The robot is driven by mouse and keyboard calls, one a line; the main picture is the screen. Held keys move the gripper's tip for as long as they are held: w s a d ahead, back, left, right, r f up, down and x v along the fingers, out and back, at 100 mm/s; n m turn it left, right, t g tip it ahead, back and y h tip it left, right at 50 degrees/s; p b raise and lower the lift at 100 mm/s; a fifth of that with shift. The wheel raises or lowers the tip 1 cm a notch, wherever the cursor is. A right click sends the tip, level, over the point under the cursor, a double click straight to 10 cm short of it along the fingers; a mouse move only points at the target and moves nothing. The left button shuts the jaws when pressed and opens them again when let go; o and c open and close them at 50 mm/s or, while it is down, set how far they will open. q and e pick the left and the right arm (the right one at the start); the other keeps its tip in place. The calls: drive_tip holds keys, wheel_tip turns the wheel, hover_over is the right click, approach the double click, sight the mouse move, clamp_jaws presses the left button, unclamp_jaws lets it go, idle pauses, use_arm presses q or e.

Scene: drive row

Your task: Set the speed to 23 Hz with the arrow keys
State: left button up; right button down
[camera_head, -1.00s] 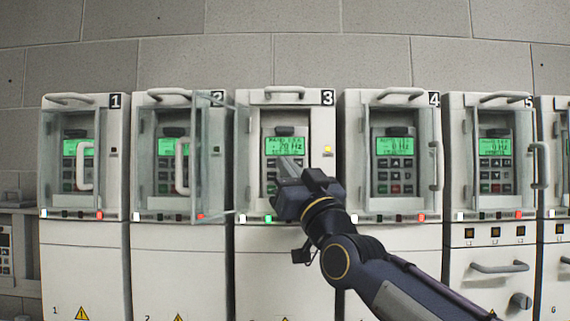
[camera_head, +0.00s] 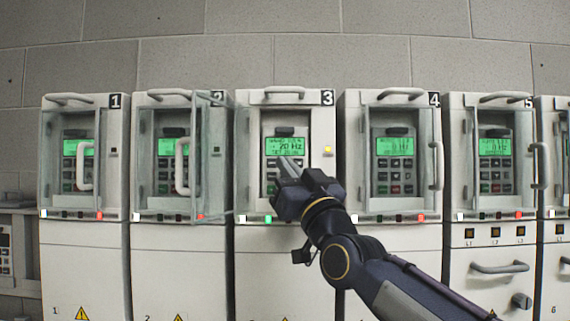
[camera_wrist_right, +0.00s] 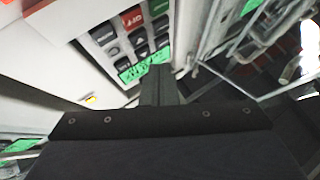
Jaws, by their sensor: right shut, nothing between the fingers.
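Drive cabinet 3 (camera_head: 285,285) stands in the middle of the row with its panel uncovered. Its green display (camera_head: 285,146) reads about 20 Hz in the head view; the smaller lines are hard to read. The keypad (camera_head: 271,177) below the display is mostly hidden behind my right gripper (camera_head: 284,165). The right gripper is shut and empty, its fingertips at the keypad just under the display. My left gripper is not in view.
A clear door (camera_head: 215,160) stands swung open left of cabinet 3. A green lamp (camera_head: 268,219) is lit below panel 3.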

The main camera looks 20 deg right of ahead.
drive_tip(key=shift+w, duration=0.15)
idle(0.3)
drive_tip(key=shift+w+d, duration=0.1)
drive_tip(key=shift+w, duration=0.2)
drive_tip(key=shift+w+d, duration=0.1)
drive_tip(key=shift+w, duration=0.25)
idle(0.5)
drive_tip(key=shift+s, duration=0.1)
drive_tip(key=shift+s+a+b, duration=0.25)
drive_tip(key=shift+s+b, duration=0.2)
drive_tip(key=shift+s, duration=0.25)
drive_tip(key=shift+w+d, duration=0.1)
drive_tip(key=shift+w, duration=0.1)
idle(0.4)
drive_tip(key=shift+w, duration=0.3)
